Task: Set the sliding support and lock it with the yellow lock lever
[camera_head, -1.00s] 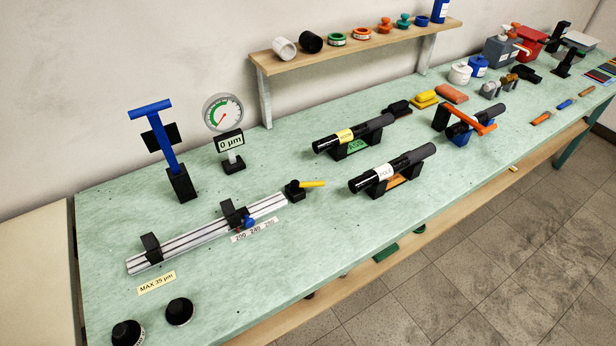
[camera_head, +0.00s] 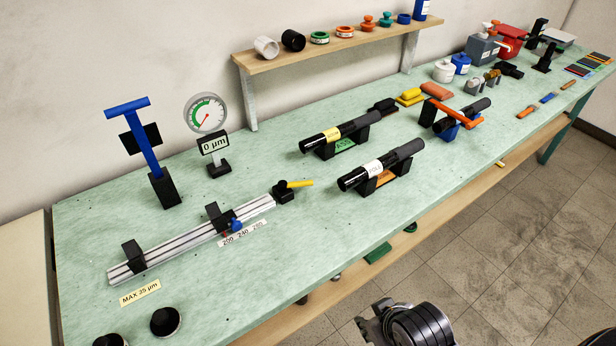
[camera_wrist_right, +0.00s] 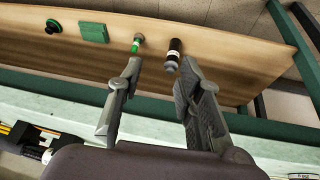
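The silver rail (camera_head: 185,241) lies on the green bench, with a black support (camera_head: 132,257) near its left end. The black sliding support (camera_head: 215,216) stands farther right on it, with a blue knob (camera_head: 235,226) and a red mark, beside the 200 240 280 scale label (camera_head: 243,234). The yellow lock lever (camera_head: 299,183) points right from a black block (camera_head: 283,193) at the rail's right end. My right gripper (camera_wrist_right: 158,75) is open and empty, over the bench's front edge in its wrist view, far from the rail. My left gripper is out of view.
A dial gauge (camera_head: 207,115) reading 0 µm and a blue T-handled stand (camera_head: 146,150) are behind the rail. Two black tubes on cradles (camera_head: 340,137) (camera_head: 382,166) lie to the right. The wooden lower shelf (camera_wrist_right: 115,60) holds small items.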

